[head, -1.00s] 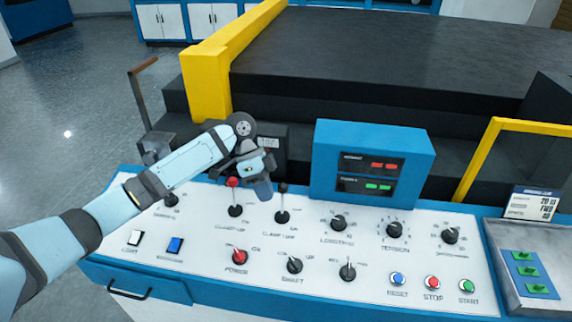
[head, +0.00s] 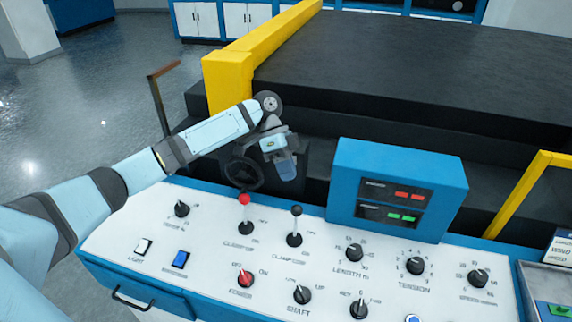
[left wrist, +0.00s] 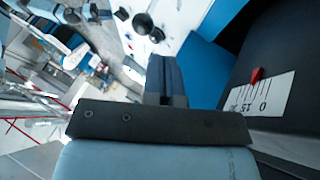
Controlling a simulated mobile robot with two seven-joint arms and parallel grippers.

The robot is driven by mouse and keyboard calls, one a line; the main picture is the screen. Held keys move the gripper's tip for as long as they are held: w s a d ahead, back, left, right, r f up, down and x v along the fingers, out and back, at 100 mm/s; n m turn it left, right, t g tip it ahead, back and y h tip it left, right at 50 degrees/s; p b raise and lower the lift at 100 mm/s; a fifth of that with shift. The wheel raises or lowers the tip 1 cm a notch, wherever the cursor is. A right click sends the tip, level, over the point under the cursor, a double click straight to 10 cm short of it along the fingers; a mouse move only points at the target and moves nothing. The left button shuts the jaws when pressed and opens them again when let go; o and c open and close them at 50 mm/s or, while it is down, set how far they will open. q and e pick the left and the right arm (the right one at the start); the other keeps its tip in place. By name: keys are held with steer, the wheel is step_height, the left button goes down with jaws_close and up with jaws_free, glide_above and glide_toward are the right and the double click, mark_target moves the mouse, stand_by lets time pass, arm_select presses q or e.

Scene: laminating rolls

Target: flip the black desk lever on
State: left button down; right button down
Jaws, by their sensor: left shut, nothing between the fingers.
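The black desk lever (head: 295,226) stands on the white control panel (head: 205,237) in the head view. Its black knob points up, and its stick looks about upright. A similar lever with a red knob (head: 245,213) stands just left of it. My left gripper (head: 287,171) is shut and empty. In the head view it appears above and slightly left of the black knob, with a visible gap between them. The shut fingers also show in the left wrist view (left wrist: 165,80). Which panel controls show there is hard to tell. My right gripper is not in view.
A blue display box (head: 398,190) stands right of the levers. A black handwheel (head: 243,172) and a yellow rail (head: 228,82) are behind the panel. Several knobs, including a red power knob (head: 245,279), sit nearer the front. A scale with a red pointer (left wrist: 256,76) shows in the wrist view.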

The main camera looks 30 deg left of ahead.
mark_target(295, 224)
arm_select(q)
steer(key=x, duration=0.6)
steer(key=shift+p, duration=0.45)
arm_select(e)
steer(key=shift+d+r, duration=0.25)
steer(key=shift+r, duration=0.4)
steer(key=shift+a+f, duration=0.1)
arm_select(q)
steer(key=shift+s+d, duration=0.1)
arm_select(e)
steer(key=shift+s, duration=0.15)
